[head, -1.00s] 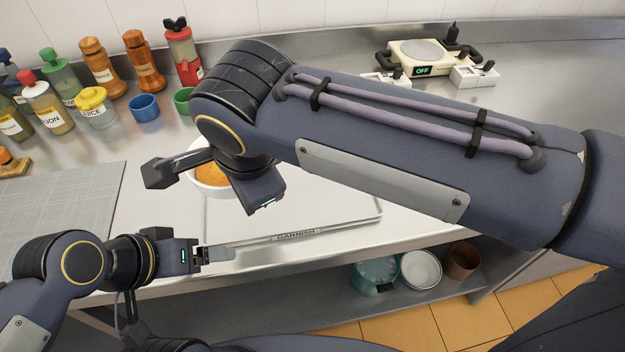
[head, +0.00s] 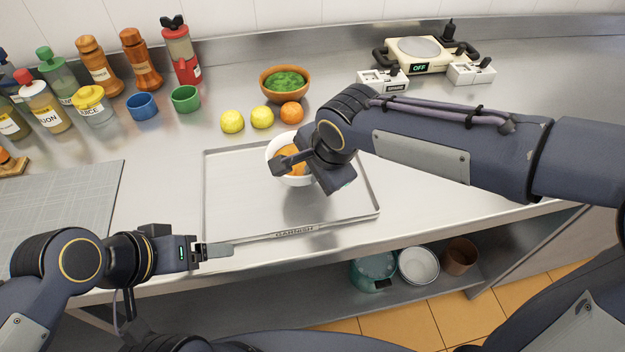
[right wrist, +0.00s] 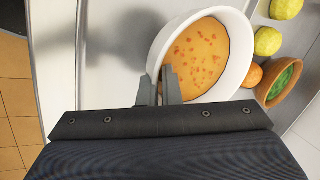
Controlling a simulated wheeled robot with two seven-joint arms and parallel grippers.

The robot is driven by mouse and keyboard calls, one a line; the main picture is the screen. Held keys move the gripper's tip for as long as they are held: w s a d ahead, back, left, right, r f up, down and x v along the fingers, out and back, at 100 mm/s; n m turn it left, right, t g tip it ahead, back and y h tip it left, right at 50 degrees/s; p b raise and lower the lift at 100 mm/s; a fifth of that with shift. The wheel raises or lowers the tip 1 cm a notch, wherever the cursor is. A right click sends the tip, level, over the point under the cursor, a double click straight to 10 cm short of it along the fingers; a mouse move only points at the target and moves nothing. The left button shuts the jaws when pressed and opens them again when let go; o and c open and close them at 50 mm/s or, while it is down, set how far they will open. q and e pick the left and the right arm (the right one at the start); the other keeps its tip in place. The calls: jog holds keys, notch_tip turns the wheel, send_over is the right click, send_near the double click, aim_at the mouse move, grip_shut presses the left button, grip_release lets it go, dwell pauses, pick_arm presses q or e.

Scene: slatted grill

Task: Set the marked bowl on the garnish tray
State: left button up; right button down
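A white bowl (head: 274,173) of orange soup with darker bits is over the back part of the garnish tray (head: 230,205), right of its middle. My right gripper is shut on the bowl's near rim; its fingers pinch the wall in the right wrist view (right wrist: 160,88), where the bowl (right wrist: 240,60) shows large. I cannot tell whether the bowl touches the tray or hangs slightly above it. No mark on the bowl is visible. My left gripper (head: 215,250) is at the tray's front left corner, away from the bowl; its finger gap does not show clearly.
Two lemons (head: 262,117), an orange (head: 292,112) and a wooden bowl of greens (head: 285,84) stand just behind the tray. Bottles and small cups (head: 186,99) stand at the back left. The tray's left and front are clear.

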pick_arm(q)
jog(key=shift+f, duration=0.1)
pick_arm(e)
jog(key=shift+a+f, duration=0.1)
jog(key=shift+f, duration=1.2)
pick_arm(q)
jog(key=shift+f, duration=0.2)
pick_arm(e)
jog(key=shift+f, duration=0.2)
jog(key=c, duration=1.6)
grip_release()
pick_arm(q)
jog(key=shift+r, duration=0.15)
pick_arm(e)
jog(key=shift+r, duration=0.15)
